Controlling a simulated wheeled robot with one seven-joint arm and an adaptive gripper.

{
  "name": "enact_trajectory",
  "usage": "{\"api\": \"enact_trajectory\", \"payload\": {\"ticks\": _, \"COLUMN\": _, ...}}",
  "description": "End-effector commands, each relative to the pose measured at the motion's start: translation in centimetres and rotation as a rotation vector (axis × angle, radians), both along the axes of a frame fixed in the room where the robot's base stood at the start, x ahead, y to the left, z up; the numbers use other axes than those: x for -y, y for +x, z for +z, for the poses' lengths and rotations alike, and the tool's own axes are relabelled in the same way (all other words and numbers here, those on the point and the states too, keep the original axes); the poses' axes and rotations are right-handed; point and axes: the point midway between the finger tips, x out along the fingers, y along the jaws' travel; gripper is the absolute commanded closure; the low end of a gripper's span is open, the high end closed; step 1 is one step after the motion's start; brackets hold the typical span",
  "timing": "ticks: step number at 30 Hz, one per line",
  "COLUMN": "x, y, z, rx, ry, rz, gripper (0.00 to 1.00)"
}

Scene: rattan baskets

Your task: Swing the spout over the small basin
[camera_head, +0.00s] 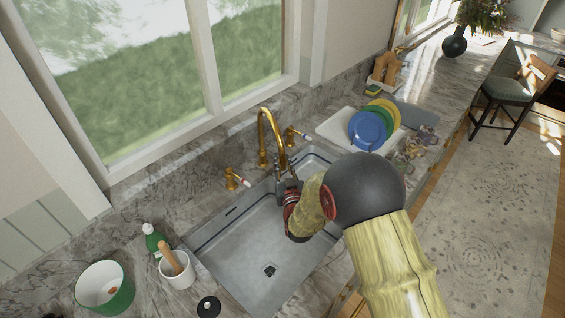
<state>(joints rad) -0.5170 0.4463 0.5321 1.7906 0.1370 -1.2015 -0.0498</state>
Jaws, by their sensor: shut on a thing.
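The gold spout (266,118) rises in a tall arch from the counter behind the sink, and its outlet end hangs down in front of its base. My gripper (284,174) is shut on the spout near this lower end; the dark fingers are small here and their exact contact is hard to see. The small basin (317,157) is the right part of the sink, partly hidden behind my arm. The large basin (250,245) with its drain lies to the left. The spout's end is near the divide between the basins.
Gold handles stand left (233,179) and right (292,136) of the spout. A green bottle (153,238), a white cup with a brush (177,270) and a green-white bucket (105,287) stand at left. Coloured plates (368,130) stand at right. The window is close behind.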

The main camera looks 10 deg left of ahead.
Motion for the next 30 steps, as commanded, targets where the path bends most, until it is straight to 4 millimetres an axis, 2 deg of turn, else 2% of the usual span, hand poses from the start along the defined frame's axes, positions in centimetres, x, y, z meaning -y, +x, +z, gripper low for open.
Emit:
{"api": "enact_trajectory", "payload": {"ticks": 7, "x": 0.0, "y": 0.0, "z": 0.0, "rx": 0.0, "ry": 0.0, "rz": 0.0, "gripper": 1.0}}
{"api": "enact_trajectory", "payload": {"ticks": 25, "x": 0.08, "y": 0.05, "z": 0.0, "rx": 0.0, "ry": 0.001, "rz": 0.002, "gripper": 1.0}}
{"api": "enact_trajectory", "payload": {"ticks": 30, "x": 0.77, "y": 0.5, "z": -0.08, "rx": 0.001, "ry": 0.001, "rz": 0.023, "gripper": 1.0}}
